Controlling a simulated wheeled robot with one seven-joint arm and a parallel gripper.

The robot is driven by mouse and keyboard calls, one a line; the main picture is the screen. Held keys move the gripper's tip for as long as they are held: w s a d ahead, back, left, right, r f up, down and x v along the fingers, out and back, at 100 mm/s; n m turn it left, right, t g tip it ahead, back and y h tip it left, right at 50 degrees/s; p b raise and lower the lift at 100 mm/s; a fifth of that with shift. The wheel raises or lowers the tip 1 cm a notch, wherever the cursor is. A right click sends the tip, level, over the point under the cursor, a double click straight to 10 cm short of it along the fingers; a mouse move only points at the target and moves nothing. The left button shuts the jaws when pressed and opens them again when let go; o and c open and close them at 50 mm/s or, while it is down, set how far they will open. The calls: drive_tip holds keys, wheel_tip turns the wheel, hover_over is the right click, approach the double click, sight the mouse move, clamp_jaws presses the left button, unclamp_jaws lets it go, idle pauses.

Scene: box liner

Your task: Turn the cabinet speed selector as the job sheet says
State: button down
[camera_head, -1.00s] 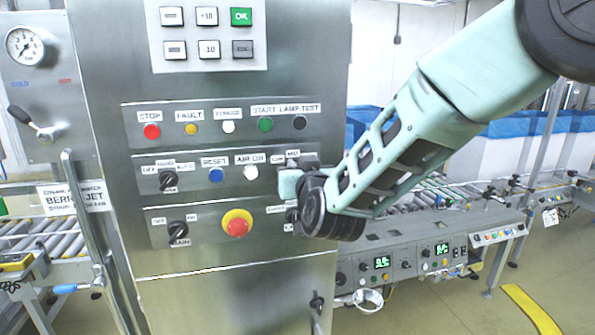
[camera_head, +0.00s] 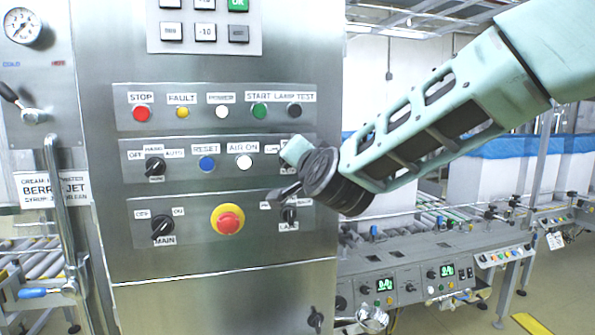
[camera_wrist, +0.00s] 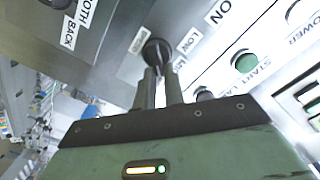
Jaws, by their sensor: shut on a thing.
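The cabinet speed selector is a dark round knob (camera_wrist: 157,50) on the steel panel in the wrist view. A LOW label (camera_wrist: 189,40) and a second, partly hidden label stand beside it. My gripper (camera_wrist: 158,78) has its two fingers closed on the knob. In the head view my wrist covers the selector at the right end of the middle row, and only part of its LOW label (camera_head: 271,149) shows. Its pointer direction cannot be told. No job sheet can be made out in the frames.
The mode selector (camera_head: 154,166), blue reset button (camera_head: 207,163) and air button (camera_head: 243,161) share the middle row. Below are the main selector (camera_head: 162,227), red emergency stop (camera_head: 229,221) and label selector (camera_head: 289,214), close under my wrist. A conveyor (camera_head: 440,240) stands at right.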

drive_tip(key=shift+m+b, duration=0.3)
drive_tip(key=shift+m, duration=0.1)
drive_tip(key=c, duration=1.5)
unclamp_jaws()
drive_tip(key=shift+s+d, duration=0.1)
drive_tip(key=b+v, duration=0.3)
drive_tip(key=v, duration=1.4)
drive_tip(key=shift+s, duration=0.1)
